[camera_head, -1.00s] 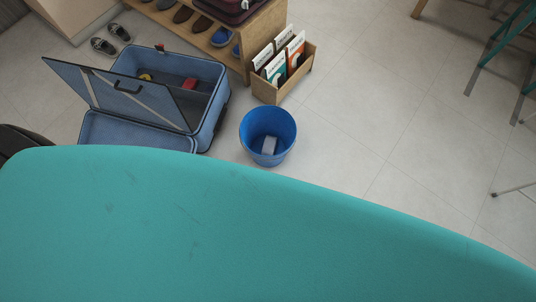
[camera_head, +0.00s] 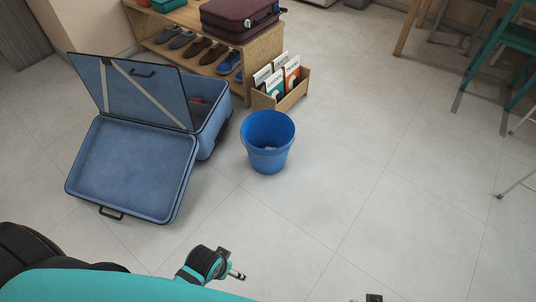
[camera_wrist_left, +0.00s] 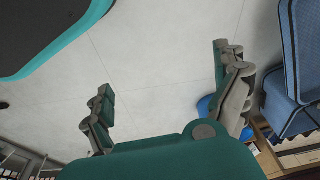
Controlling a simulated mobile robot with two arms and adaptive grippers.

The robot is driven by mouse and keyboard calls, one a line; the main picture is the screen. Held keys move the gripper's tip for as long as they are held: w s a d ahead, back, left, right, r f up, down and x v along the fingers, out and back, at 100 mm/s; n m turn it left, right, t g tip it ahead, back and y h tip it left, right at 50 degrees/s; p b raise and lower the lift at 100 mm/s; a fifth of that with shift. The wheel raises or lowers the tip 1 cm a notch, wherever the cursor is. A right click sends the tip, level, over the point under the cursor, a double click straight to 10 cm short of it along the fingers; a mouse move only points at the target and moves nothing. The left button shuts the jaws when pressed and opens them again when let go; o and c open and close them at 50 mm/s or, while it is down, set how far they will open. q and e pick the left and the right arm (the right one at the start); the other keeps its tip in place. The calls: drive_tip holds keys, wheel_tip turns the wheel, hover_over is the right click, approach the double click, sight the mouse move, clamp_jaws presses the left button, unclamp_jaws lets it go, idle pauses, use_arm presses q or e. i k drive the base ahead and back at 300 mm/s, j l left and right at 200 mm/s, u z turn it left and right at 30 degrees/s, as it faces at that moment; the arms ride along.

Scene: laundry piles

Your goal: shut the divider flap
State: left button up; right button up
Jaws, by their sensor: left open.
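The divider flap (camera_head: 147,90) is a dark blue mesh panel with pale crossed straps and a black handle. It stands raised and tilted over the open blue suitcase (camera_head: 211,124), on the floor at left in the head view. The suitcase lid (camera_head: 132,168) lies open toward me. Part of the blue suitcase (camera_wrist_left: 301,60) shows at right in the wrist view. My left gripper (camera_wrist_left: 162,68) is open and empty, its fingers spread wide, apart from the suitcase. In the head view my left arm shows at the bottom, well short of the suitcase. My right gripper is not seen.
A blue bin (camera_head: 267,142) stands right of the suitcase. Behind are a wooden shoe rack (camera_head: 262,52) with a maroon suitcase (camera_head: 237,20) on top and a wooden magazine box (camera_head: 282,99). Stools and a table stand at far right. The middle floor is clear.

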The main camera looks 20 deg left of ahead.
sight(152, 93)
drive_tip(key=u, duration=1.6)
